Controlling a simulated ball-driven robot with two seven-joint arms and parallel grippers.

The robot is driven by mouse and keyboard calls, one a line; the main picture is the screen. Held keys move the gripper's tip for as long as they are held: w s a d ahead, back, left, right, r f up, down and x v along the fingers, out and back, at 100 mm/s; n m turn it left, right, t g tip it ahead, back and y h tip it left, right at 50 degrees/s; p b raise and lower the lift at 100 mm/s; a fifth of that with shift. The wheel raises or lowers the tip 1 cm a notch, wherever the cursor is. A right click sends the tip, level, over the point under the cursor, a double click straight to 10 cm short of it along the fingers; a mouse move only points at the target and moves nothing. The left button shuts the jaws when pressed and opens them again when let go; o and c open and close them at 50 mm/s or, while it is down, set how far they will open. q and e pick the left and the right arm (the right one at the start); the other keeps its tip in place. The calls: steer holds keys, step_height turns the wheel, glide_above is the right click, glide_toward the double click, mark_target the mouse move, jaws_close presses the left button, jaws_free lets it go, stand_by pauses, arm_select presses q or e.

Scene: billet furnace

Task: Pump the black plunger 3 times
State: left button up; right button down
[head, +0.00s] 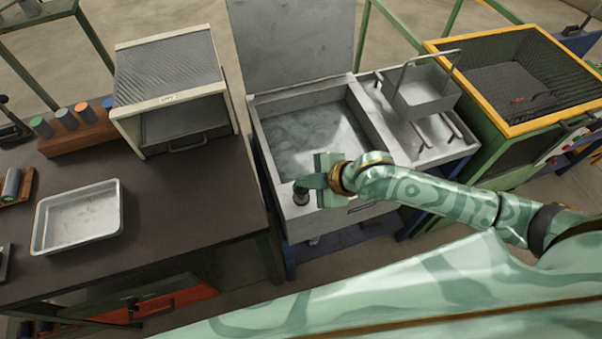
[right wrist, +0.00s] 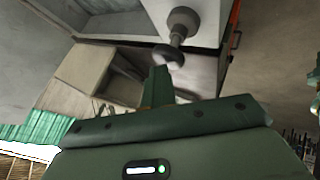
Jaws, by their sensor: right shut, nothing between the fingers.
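The black plunger (head: 301,195) stands on the front rim of the grey metal tank (head: 375,100), near its left corner. In the right wrist view its dark round knob (right wrist: 168,55) shows just beyond my fingertips, with a grey collar (right wrist: 183,22) behind it. My right gripper (head: 308,181) is shut and empty, with its fingers right at the plunger's top. I cannot tell whether they touch the knob. My left gripper is out of view.
The tank holds cloudy liquid, and its lid (head: 292,40) stands raised. A wire-handled basket (head: 418,92) sits on the draining side at right. A dark bench (head: 180,195) at left carries a metal tray (head: 42,235) and an open-fronted box (head: 230,110).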

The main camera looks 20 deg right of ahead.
steer(key=shift+f, duration=0.15)
stand_by(0.3)
steer(key=shift+s+d+f, duration=0.1)
steer(key=shift+s+f, duration=0.15)
steer(key=shift+f, duration=0.25)
steer(key=shift+r+p, duration=0.15)
steer(key=shift+p, duration=0.5)
